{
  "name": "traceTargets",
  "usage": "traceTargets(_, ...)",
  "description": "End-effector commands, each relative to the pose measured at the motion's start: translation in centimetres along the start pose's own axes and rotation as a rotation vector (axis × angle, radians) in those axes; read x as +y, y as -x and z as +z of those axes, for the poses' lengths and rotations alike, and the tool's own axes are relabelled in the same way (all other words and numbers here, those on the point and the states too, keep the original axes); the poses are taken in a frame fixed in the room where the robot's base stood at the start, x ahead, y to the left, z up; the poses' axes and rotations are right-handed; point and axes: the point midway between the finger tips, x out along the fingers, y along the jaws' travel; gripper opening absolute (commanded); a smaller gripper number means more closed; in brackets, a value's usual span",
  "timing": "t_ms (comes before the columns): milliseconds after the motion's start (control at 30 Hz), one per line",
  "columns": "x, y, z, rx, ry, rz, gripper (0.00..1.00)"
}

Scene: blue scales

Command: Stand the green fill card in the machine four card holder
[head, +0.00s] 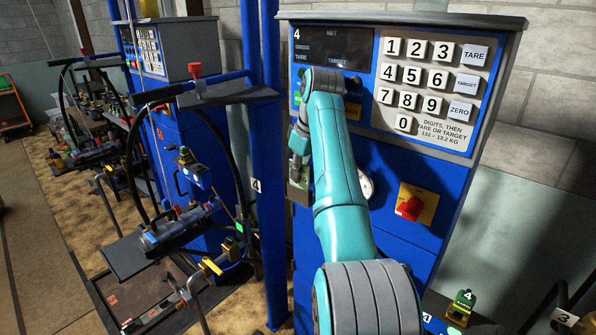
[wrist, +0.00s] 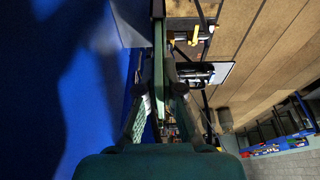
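Machine four (head: 440,165) is the blue cabinet with a keypad and a dark display marked 4. My teal arm reaches up in front of it. My gripper (head: 299,143) is by the cabinet's left side, partly hidden by my arm. In the wrist view, my gripper (wrist: 163,95) has its fingers around a thin green strip, seen edge-on, which looks like the green fill card (wrist: 158,65). A grey-olive box (head: 299,190), perhaps the card holder, shows just below the gripper in the head view. I cannot tell whether the card touches it.
A blue post (head: 266,160) stands close left of the gripper. Left of it are a hose and clamp station (head: 180,228) and another blue machine (head: 160,50). A red knob (head: 408,208) is on machine four's front. A small green item marked 4 (head: 461,305) stands low at right.

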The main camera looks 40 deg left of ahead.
Motion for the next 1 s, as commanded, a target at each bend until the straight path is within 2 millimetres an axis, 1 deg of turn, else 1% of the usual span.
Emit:
traceTargets(67,0.0,0.0,0.0,0.0,0.0,0.0,0.0)
traceTargets(167,0.0,0.0,0.0,0.0,0.0,0.0,0.22)
traceTargets(200,0.0,0.0,0.0,0.0,0.0,0.0,0.32)
traceTargets(233,0.0,0.0,0.0,0.0,0.0,0.0,0.35)
traceTargets(533,0.0,0.1,0.0,0.0,0.0,0.0,0.35)
traceTargets(667,0.0,0.8,-0.1,0.002,0.0,0.002,0.35)
traceTargets(867,0.1,3.2,-0.1,0.003,0.0,0.003,0.35)
traceTargets(1000,0.0,5.5,-0.1,0.002,0.0,0.003,0.35)
